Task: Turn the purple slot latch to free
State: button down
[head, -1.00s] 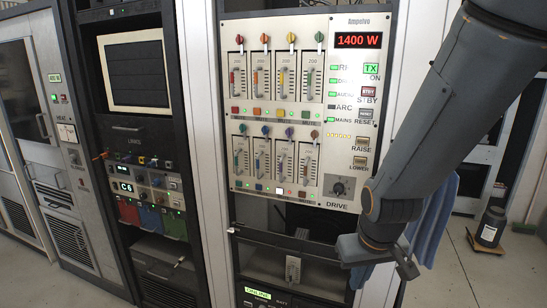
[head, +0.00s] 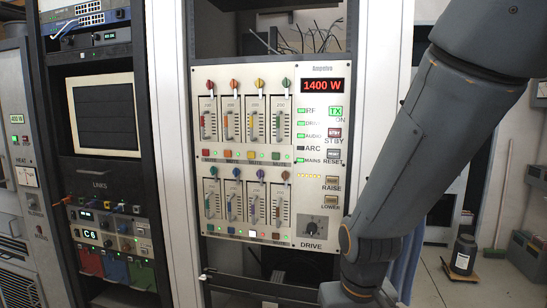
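The purple slot latch (head: 261,175) is a small knob at the top of the third slot from the left in the lower row of the Ampelvo panel (head: 312,78). Its slot module (head: 252,210) with a slider handle is below it. The latch's exact turn is too small to tell. A blue latch (head: 237,173) is to its left and a brown latch (head: 286,175) to its right. My arm comes down on the right of the panel, clear of the latch. Only the wrist shows at the bottom edge; my gripper's fingers are out of the frame.
Red, orange, yellow and green latches top the upper row. The display (head: 322,86) reads 1400 W. Buttons and a drive knob (head: 315,228) line the panel's right side. A rack with a dark screen (head: 103,114) stands left. Space before the slots looks clear.

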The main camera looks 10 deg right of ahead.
aim_at(260, 173)
jog(key=z, duration=2.95)
jog(key=k, duration=0.6)
jog(key=u, duration=2.35)
